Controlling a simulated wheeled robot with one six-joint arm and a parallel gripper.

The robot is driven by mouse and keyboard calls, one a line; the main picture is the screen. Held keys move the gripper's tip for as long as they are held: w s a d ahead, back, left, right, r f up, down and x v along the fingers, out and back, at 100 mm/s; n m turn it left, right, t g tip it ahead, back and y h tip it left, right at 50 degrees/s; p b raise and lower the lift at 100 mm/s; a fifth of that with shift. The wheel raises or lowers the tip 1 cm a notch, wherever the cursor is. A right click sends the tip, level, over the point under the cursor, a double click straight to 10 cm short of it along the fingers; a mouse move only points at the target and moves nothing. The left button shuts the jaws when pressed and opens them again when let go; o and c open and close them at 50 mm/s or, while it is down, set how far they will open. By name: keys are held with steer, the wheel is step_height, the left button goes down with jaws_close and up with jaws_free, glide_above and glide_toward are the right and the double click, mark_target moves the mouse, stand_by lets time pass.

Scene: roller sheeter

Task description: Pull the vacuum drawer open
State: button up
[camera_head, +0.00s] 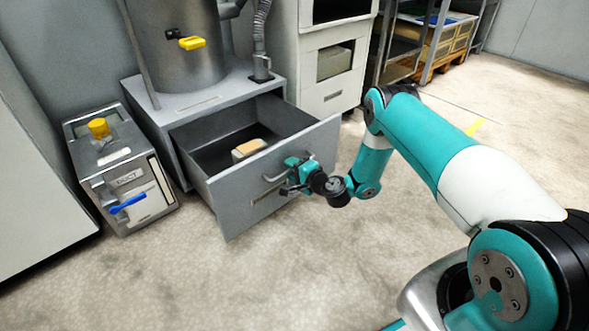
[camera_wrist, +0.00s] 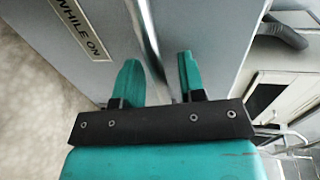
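The grey vacuum drawer (camera_head: 224,207) is pulled well out of the metal cabinet under the round tank. Its front panel (camera_wrist: 90,70) shows in the wrist view, beside a bright metal edge or bar. The drawer's bar handle (camera_head: 272,178) is on the front panel. My gripper (camera_head: 297,182) is right at the handle, at the right part of the front. In the wrist view, its two teal fingers (camera_wrist: 160,80) stand apart with a visible gap. The bright strip runs behind or between them; I cannot tell which. No grip on the handle shows.
A small block (camera_head: 249,147) lies inside the drawer. A grey boxed unit (camera_head: 122,170) with a yellow knob and blue lever stands left of the drawer. A white cabinet (camera_head: 331,70) stands behind.

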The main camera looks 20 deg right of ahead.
steer(key=shift+s, duration=0.1)
steer(key=p+v, duration=1.7)
steer(key=p, duration=0.6)
steer(key=shift+p, duration=0.4)
steer(key=shift+s, duration=0.1)
